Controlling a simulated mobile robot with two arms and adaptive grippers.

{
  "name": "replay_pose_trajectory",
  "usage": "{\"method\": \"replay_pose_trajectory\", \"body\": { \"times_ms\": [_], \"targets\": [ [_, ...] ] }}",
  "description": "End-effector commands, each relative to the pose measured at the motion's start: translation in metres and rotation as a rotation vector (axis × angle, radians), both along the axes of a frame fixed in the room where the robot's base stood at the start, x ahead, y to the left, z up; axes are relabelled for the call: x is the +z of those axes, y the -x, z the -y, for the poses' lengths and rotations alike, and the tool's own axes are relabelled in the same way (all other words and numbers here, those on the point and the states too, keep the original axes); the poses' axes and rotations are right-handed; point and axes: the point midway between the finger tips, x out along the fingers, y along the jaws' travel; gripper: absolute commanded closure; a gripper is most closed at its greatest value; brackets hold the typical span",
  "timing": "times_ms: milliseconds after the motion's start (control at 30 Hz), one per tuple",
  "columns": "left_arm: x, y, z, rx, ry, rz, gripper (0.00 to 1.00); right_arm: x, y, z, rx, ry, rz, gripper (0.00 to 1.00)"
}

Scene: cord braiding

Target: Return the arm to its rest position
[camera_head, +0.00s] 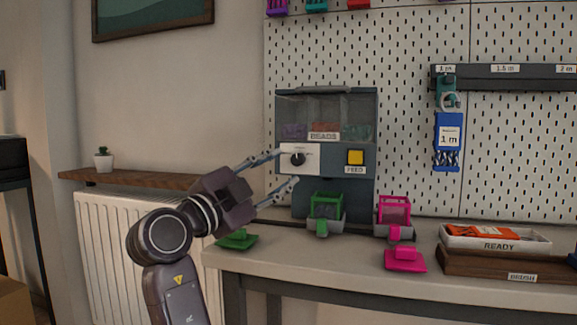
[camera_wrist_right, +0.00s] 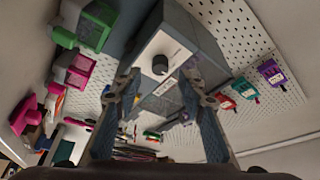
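My right gripper (camera_head: 289,168) is open in front of the bead dispenser (camera_head: 340,192), with its two fingers apart and nothing visible between them. The dispenser is dark grey-blue with a clear bin of beads, a white panel with a black knob (camera_head: 298,159) and a yellow FEED button (camera_head: 355,157). In the right wrist view the two open fingertips (camera_wrist_right: 160,82) frame the knob (camera_wrist_right: 160,65), which appears beyond them; the exact gap cannot be told. My left gripper is not in view.
A green piece (camera_head: 237,240) and a pink piece (camera_head: 405,261) lie at the bench front. A READY tray (camera_head: 470,241) is at right. A blue card (camera_head: 449,130) hangs on the pegboard.

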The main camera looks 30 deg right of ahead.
Motion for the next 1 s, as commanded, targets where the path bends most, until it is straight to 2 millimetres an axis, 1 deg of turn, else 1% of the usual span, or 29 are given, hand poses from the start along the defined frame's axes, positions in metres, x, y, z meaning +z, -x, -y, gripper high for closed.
{"method": "replay_pose_trajectory", "body": {
  "times_ms": [33, 100, 233, 767, 867, 933, 1000],
  "targets": [
    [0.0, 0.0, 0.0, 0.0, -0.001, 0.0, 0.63, -0.002, 0.002, -0.008, 0.004, 0.0, 0.0, 0.63],
    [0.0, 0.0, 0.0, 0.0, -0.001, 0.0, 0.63, -0.004, 0.005, -0.015, 0.002, -0.001, -0.001, 0.63],
    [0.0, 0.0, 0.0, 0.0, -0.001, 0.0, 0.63, -0.005, 0.009, -0.023, 0.002, 0.0, 0.001, 0.63],
    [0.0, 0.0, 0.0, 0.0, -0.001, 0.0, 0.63, -0.006, 0.008, -0.024, 0.003, 0.003, -0.003, 0.63],
    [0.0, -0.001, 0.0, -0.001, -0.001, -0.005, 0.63, -0.01, -0.002, -0.026, 0.038, 0.038, -0.037, 0.63],
    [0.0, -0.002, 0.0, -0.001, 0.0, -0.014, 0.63, -0.016, -0.018, -0.03, 0.095, 0.097, -0.085, 0.63],
    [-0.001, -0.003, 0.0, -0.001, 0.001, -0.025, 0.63, -0.026, -0.038, -0.04, 0.18, 0.185, -0.146, 0.63]
  ]
}}
